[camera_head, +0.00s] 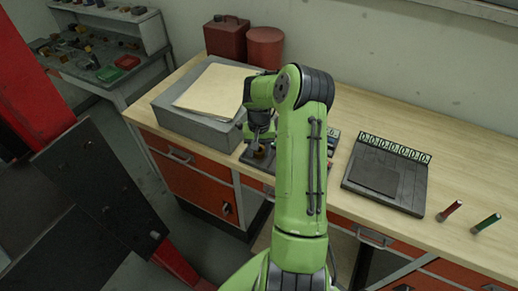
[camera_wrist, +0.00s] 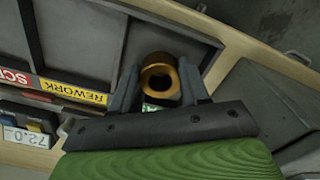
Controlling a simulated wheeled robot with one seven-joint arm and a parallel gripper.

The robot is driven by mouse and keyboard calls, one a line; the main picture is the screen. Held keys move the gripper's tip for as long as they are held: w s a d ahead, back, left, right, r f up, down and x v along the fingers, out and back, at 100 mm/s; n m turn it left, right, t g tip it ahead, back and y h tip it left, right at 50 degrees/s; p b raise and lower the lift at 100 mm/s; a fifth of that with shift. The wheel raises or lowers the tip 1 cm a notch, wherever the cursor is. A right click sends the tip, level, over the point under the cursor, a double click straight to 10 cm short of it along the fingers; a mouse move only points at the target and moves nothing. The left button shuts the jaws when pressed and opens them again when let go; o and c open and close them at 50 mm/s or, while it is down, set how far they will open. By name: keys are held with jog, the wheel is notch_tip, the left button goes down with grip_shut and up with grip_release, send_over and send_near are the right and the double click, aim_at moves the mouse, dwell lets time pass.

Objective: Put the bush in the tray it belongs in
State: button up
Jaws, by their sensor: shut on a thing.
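The bush (camera_wrist: 160,77) is a brass-coloured ring with a central hole. In the wrist view my gripper (camera_wrist: 160,85) is shut on it, one grey finger on each side. The bush shows against the rightmost visible compartment of a dark grey tray (camera_wrist: 122,45); I cannot tell whether it touches the floor. A yellow REWORK label (camera_wrist: 75,92) marks the compartment to the left, with a partly seen red label beyond.
A grey block (camera_head: 180,120) with a tan sheet stands left of the tray. A dark board with a row of number tags (camera_head: 390,172) lies to the right. A small 72.0 display (camera_wrist: 25,137) shows near the tray.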

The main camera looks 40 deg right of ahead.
jog(key=o, duration=1)
jog(key=shift+f, duration=0.15)
notch_tip(320, 180, up, 13)
jog(key=p, duration=0.1)
jog(key=s+a+r+n+h, duration=0.1)
jog(key=a+r+n+h, duration=0.1)
jog(key=a+r, duration=0.55)
jog(key=s+a+r+n+t, duration=0.1)
jog(key=s+a+n+t, duration=0.1)
jog(key=s+a, duration=0.4)
jog(key=s+a+r+n+t+y, duration=0.1)
jog(key=s+a+r+n, duration=0.1)
jog(key=s+a, duration=0.4)
jog(key=s+a+r+n+t+y, duration=0.1)
jog(key=s+a+n+t, duration=0.1)
jog(key=s+a, duration=0.4)
jog(key=shift+s+a+r+t, duration=0.3)
jog(key=shift+s+r, duration=0.05)
jog(key=shift+s, duration=0.2)
